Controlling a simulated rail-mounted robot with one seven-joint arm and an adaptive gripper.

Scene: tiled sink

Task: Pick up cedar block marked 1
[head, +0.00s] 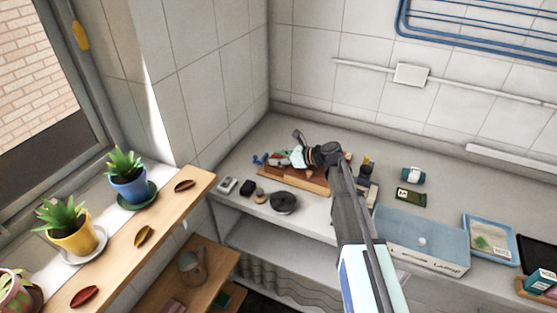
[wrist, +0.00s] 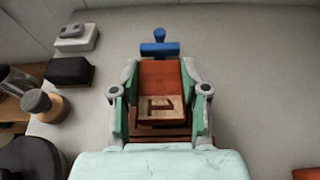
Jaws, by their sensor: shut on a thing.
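The cedar block (wrist: 161,82) has a reddish-brown face and a paler end carrying a dark mark that looks like a 1. It sits between the two green-padded fingers of my gripper (wrist: 160,103) in the wrist view, and the gripper is shut on it. In the head view my gripper (head: 298,158) is over a wooden tray (head: 304,181) on the counter near the corner. The block is too small and covered there to make out clearly. I cannot tell whether it is clear of what lies beneath.
A blue object (wrist: 160,48) stands just beyond the block. A dark round object (head: 284,202) is in front of the tray. The counter right of the gripper is mostly clear.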

